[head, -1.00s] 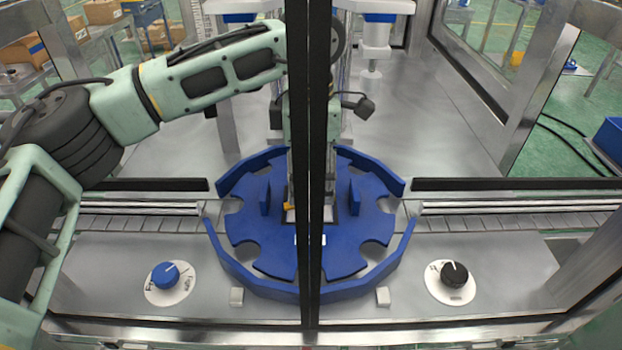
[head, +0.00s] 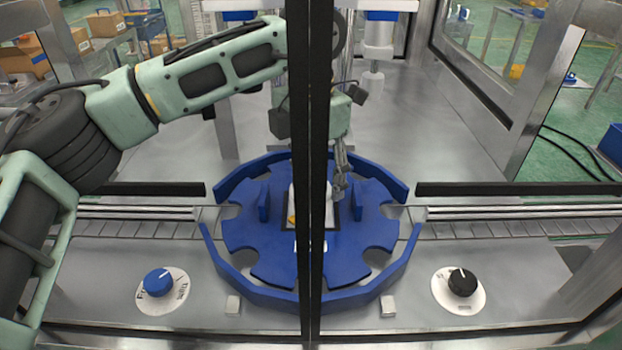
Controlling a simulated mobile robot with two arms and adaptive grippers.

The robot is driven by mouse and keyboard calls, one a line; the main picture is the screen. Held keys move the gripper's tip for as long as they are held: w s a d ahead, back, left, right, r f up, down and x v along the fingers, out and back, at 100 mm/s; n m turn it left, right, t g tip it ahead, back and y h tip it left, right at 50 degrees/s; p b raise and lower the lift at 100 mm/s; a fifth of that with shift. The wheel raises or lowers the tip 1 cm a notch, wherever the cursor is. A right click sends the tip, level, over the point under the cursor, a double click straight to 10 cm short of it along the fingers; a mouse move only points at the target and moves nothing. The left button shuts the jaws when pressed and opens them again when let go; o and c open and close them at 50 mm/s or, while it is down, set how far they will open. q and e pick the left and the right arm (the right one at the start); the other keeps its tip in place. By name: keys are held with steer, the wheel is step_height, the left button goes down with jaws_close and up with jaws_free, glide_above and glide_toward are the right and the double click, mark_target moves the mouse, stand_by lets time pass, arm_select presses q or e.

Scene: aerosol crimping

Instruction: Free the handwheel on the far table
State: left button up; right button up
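My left arm enters from the left and passes behind the dark vertical post of the machine's frame. My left gripper (head: 341,186) shows just right of that post, pointing down, low over the blue star wheel (head: 262,232). The post covers part of it, so I cannot tell whether its fingers are open or whether they touch anything. A whitish piece with a small orange part (head: 292,217) is at the centre of the star wheel, partly hidden by the post. I cannot make out a handwheel or a far table for certain. My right gripper is not in view.
A blue guide rail (head: 250,290) rings the star wheel. The dark post (head: 317,120) splits the view. A blue knob (head: 158,283) and a black knob (head: 462,282) sit on the front panel. Conveyor tracks (head: 480,230) run to both sides. The metal deck (head: 440,140) at right is clear.

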arm_select(q)
steer(key=shift+w+r, duration=0.1)
steer(key=o, duration=1.1)
step_height(320, 180, up, 12)
steer(key=shift+f, duration=0.1)
stand_by(0.4)
